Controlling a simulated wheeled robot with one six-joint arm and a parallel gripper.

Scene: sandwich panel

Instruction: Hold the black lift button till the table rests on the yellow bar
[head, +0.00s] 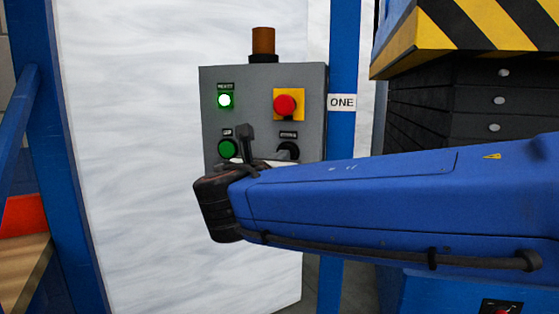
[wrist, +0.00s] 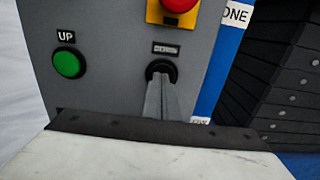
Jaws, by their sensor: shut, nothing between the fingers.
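A grey control box (head: 265,80) carries the buttons. The black button (head: 289,149) sits at its lower right; it also shows in the wrist view (wrist: 161,66), under a label too blurred to read surely. My gripper (wrist: 163,82) is shut and empty. Its fingertips overlap the lower part of the black button in the wrist view; I cannot tell whether they touch or press it. The lift table's black-and-yellow edge (head: 460,28) stands high at the right, above dark bellows (head: 430,105). I cannot make out a separate yellow bar.
A green UP button (wrist: 68,62) is left of the black one. A red button (head: 285,105) on a yellow plate sits above. A green lamp (head: 225,100) is lit. A blue post (head: 342,75) marked ONE stands right of the box.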

